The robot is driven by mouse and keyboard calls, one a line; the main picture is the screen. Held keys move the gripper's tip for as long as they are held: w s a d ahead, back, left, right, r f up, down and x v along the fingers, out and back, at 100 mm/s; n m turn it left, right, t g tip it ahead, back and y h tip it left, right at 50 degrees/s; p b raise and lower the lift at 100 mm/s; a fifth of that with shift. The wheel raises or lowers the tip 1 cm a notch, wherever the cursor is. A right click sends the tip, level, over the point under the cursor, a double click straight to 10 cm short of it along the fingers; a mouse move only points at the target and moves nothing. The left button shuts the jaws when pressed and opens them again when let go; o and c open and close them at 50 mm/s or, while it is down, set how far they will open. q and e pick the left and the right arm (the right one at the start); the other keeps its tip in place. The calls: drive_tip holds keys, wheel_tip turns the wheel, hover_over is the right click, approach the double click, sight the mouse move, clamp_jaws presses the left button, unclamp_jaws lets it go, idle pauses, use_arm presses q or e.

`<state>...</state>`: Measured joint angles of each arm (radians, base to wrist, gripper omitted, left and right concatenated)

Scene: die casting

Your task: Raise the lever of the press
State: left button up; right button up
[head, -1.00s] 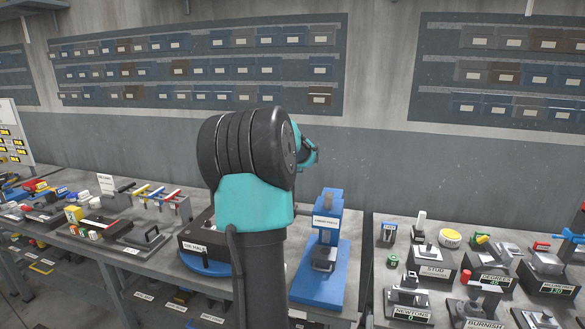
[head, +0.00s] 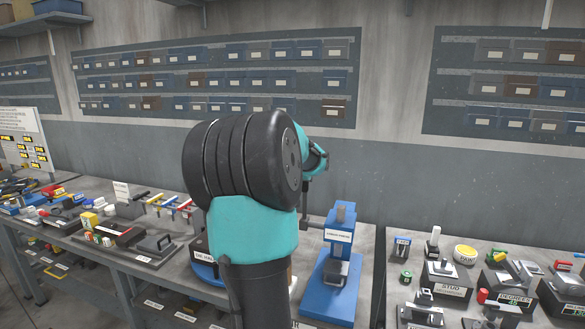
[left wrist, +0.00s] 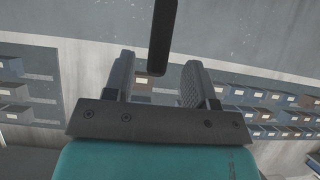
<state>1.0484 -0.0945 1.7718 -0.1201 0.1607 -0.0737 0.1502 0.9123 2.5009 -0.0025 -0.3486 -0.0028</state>
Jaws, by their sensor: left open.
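The blue press (head: 338,240) stands upright on the bench, with a white label on its front. My left arm covers the area left of it. A dark bar (left wrist: 162,35) shows in the left wrist view, coming down from the top edge toward the gap between the fingers. It looks like the press lever, but its joint to the press is out of that view. My left gripper (left wrist: 160,84) is open, with its two grey fingers apart. In the head view my arm mostly hides it, and contact with the bar cannot be told. My right gripper is not in view.
A second bench with stamps and labelled blocks (head: 451,272) stands at the right, across a gap. Tools and a dark tray-like block (head: 152,246) lie on the bench at the left. Bins line the wall racks (head: 330,110) behind.

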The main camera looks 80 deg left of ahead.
use_arm(q)
drive_tip(key=v, duration=1.1)
drive_tip(key=shift+d+r, duration=0.15)
drive_tip(key=shift+r, duration=0.1)
